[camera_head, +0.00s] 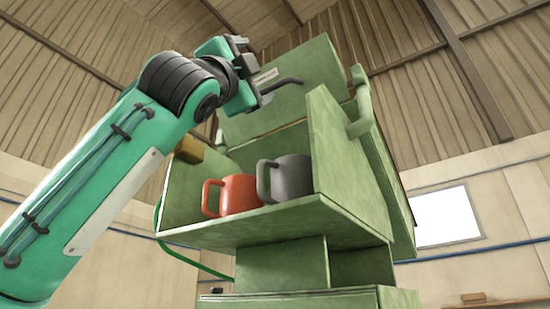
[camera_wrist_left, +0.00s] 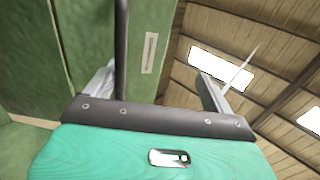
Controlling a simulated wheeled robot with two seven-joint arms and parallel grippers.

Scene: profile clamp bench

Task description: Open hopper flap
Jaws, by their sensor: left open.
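A flat green panel with a pale label (camera_head: 291,92), which looks like the hopper flap, stands tilted above the open front of the green hopper. A dark bent bar handle (camera_head: 285,82) sticks out near its left side. My left gripper (camera_head: 256,72) is open at this handle. In the left wrist view, a dark bar (camera_wrist_left: 121,45), apparently the handle, passes between the spread fingers (camera_wrist_left: 160,85), close to the left finger. I cannot tell whether they touch. The panel's label (camera_wrist_left: 150,52) shows beyond. My right gripper is not in view.
A red mug-like container (camera_head: 238,194) and a dark grey one (camera_head: 291,178) stand in the hopper's green bin (camera_head: 285,222). A green side wall (camera_head: 335,145) rises to the right of them. A brown block (camera_head: 188,149) is at the bin's left edge, below my left arm.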

